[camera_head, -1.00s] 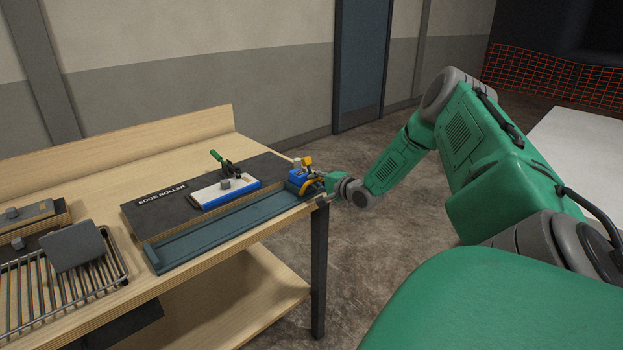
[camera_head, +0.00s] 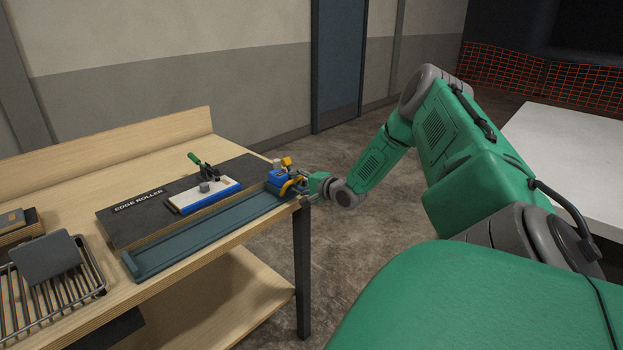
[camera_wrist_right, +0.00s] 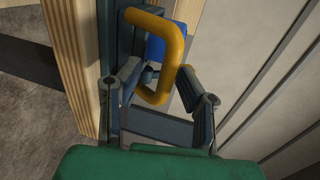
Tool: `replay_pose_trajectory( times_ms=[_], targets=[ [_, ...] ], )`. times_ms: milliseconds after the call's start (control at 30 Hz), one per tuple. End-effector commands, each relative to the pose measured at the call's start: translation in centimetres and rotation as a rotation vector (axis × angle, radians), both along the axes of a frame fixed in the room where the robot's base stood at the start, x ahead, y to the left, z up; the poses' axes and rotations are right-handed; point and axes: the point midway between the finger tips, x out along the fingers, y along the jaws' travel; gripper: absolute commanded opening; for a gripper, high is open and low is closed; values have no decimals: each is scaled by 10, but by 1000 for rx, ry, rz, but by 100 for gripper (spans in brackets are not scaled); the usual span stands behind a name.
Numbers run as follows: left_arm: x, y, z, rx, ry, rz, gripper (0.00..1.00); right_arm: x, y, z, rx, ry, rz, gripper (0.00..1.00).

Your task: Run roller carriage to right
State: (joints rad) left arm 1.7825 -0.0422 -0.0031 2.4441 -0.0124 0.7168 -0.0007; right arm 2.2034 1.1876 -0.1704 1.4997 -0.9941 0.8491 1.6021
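The roller carriage (camera_head: 283,178) is a blue block with a yellow handle, at the right end of the long dark blue-grey track (camera_head: 205,235). My right gripper (camera_head: 308,184) is at the carriage's right side, by the handle. In the right wrist view, the yellow handle (camera_wrist_right: 170,50) is a loop whose near part reaches between my spread fingers (camera_wrist_right: 160,98). The fingers look apart, with gaps beside the handle. Part of the blue carriage body (camera_wrist_right: 157,48) shows behind the handle. My left gripper is out of view.
The dark "EDGE ROLLER" board (camera_head: 125,222) carries a white-and-blue fixture (camera_head: 203,195) with a green-handled clamp (camera_head: 198,162). A wire rack (camera_head: 80,290) with a grey plate stands at the left. The wooden table (camera_head: 215,250) ends just right of the carriage. A white table (camera_head: 575,160) stands at the right.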

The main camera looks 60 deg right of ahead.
Motion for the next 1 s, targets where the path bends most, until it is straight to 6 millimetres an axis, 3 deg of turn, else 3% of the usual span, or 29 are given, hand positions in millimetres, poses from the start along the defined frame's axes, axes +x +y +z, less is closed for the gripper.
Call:
replay_pose_trajectory(
  times_ms=[267, 700, 1000],
  targets=[
    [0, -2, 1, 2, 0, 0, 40, -31, 5, 6, 5, -3, 1, 33],
    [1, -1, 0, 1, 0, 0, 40, -97, 18, 15, 5, 5, -1, 33],
    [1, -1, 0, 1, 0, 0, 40, -111, 20, 17, 6, 6, -2, 33]
  ],
)
